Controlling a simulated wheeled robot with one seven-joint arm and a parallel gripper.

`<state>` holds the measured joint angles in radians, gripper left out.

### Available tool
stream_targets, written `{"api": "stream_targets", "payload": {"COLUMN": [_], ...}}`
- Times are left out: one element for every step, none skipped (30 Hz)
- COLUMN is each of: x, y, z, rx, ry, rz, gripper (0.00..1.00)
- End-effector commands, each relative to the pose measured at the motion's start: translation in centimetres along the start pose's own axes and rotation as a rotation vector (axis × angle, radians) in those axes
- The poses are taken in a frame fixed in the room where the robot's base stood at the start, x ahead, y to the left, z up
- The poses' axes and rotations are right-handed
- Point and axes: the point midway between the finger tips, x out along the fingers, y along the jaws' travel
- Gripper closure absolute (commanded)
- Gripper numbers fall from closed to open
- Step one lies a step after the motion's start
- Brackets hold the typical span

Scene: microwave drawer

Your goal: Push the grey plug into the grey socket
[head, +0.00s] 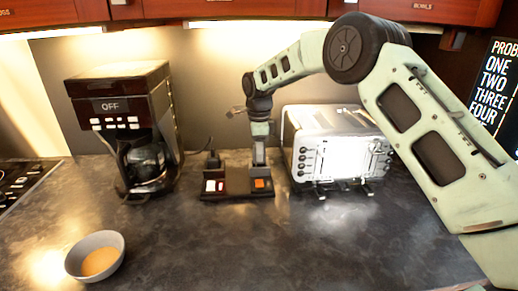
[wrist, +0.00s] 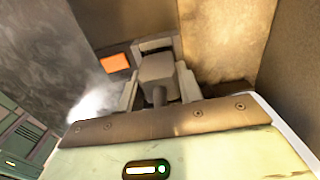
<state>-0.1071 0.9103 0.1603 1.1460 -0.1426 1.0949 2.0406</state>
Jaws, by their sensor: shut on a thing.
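My gripper (head: 259,164) points down over the right part of a dark power strip (head: 236,195), just behind an orange switch (head: 261,183). In the wrist view, its two fingers are shut on the grey plug (wrist: 157,69), a blocky body with a short cord stub toward the camera. The grey socket (wrist: 153,43) shows just beyond the plug as a grey block with a dark gap. The plug lines up with it roughly; I cannot tell how far it is in. In the head view, the fingers hide the plug and socket.
A coffee maker (head: 128,125) is to the left and a toaster (head: 335,147) close on the right. A bowl (head: 96,257) sits at front left.

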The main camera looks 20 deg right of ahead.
Motion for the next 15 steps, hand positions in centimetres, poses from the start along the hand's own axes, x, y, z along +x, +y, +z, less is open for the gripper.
{"api": "stream_targets", "payload": {"x": [0.2, 0.2, 0.3, 0.4, 0.5, 0.6, 0.6, 0.7, 0.8, 0.9, 0.9, 1.0, 1.1, 1.2, 1.3], "y": [0.0, 0.0, 0.0, 0.0, 0.0, 0.0, 0.0, 0.0, 0.0, 0.0, 0.0, 0.0, 0.0, 0.0, 0.0], "z": [0.0, 0.0, 0.0, 0.0, 0.0, 0.0, 0.0, 0.0, 0.0, 0.0, 0.0, 0.0, 0.0, 0.0, 0.0], "rx": [0.000, 0.000, 0.000, 0.000, 0.000, 0.000, 0.000, 0.000, 0.000, 0.000, 0.000, 0.000, 0.000, 0.000, 0.000], "ry": [0.000, 0.000, 0.000, 0.000, 0.000, 0.000, 0.000, 0.000, 0.001, 0.001, 0.001, 0.001, 0.001, 0.001, 0.001], "rz": [0.000, 0.000, 0.000, 0.000, 0.000, 0.000, 0.000, 0.000, 0.000, 0.000, 0.000, 0.000, 0.000, 0.000, 0.000], "gripper": [0.87, 0.87, 0.87, 0.87, 0.87, 0.87, 0.87, 0.87, 0.87, 0.87, 0.87, 0.87, 0.87, 0.87, 0.87]}}
